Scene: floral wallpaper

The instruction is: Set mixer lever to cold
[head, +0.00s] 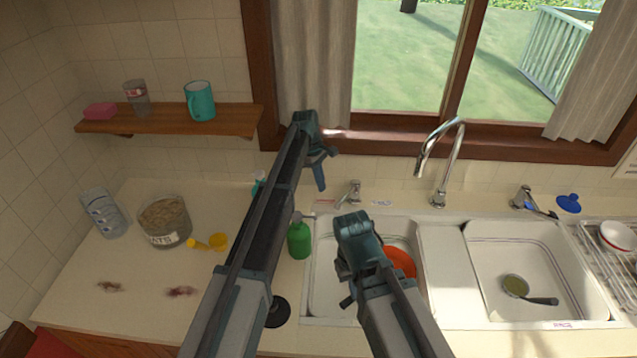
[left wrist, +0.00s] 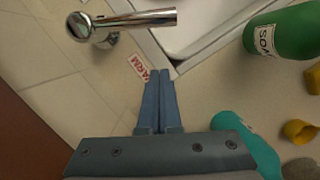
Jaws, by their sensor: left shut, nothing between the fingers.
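The chrome mixer (head: 351,190) stands behind the left basin, between a red label (head: 325,202) and a blue label (head: 382,203). In the left wrist view its lever (left wrist: 145,19) sticks out to the right from the round body. The red label (left wrist: 138,67) there lies between the mixer and my fingertips. My left gripper (head: 320,186) is shut and empty, pointing down left of the mixer, apart from it. Its closed blue fingers (left wrist: 161,75) show in the left wrist view. My right gripper (head: 348,300) is over the left basin, its fingers partly hidden.
A green soap bottle (head: 299,238) stands left of the basin. An orange-red dish (head: 400,262) lies in the left basin. A tall curved spout (head: 440,165) rises behind the sinks. A wooden shelf (head: 170,121) holds cups at left.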

